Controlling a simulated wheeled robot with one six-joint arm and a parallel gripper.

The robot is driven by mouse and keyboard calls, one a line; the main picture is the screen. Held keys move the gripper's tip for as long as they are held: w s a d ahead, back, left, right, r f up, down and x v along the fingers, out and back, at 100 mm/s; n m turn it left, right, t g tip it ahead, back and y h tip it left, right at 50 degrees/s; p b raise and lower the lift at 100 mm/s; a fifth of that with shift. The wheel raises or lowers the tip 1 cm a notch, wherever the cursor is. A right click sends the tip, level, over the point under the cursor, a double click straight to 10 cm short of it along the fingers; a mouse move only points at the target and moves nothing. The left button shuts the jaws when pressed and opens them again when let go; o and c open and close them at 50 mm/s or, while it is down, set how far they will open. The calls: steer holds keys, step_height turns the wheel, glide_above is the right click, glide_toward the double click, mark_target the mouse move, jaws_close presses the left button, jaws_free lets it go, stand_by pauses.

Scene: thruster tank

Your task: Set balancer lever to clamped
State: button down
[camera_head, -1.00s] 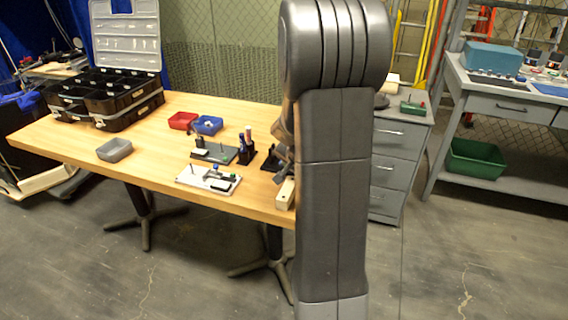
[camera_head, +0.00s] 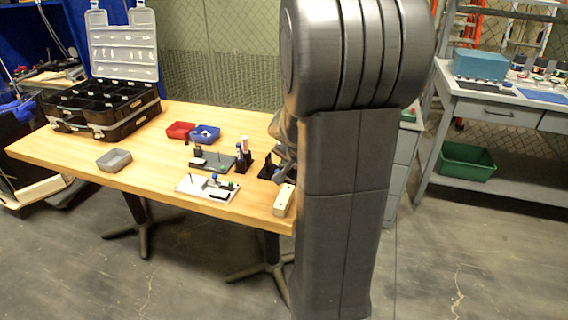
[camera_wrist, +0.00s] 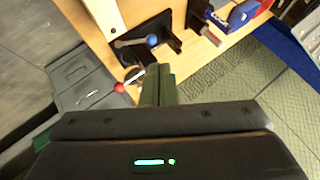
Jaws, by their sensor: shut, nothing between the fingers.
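In the wrist view, a lever with a blue ball knob (camera_wrist: 152,41) and a grey arm lies over a black base (camera_wrist: 150,27) on the wooden table. A red ball knob (camera_wrist: 119,87) on a short pale rod shows just left of my fingertips. Which of these is the balancer lever, and its setting, I cannot tell. My gripper (camera_wrist: 158,70) is shut and empty, its fingertips close to the red knob's rod; contact is unclear. In the head view, a black stand (camera_head: 268,170) shows beside my arm, which hides the gripper and the knobs.
A cream block (camera_head: 284,200) lies at the table's (camera_head: 150,170) right front edge. A white fixture plate (camera_head: 207,188), a dark fixture plate (camera_head: 213,162), a pen holder (camera_head: 243,160) and small bins stand to the left. A grey drawer cabinet (camera_wrist: 85,85) adjoins the table.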

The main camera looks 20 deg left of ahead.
steer(key=v, duration=0.4)
steer(key=shift+s+a+r+p, duration=0.15)
steer(key=shift+a+p, duration=0.15)
steer(key=shift+a, duration=0.15)
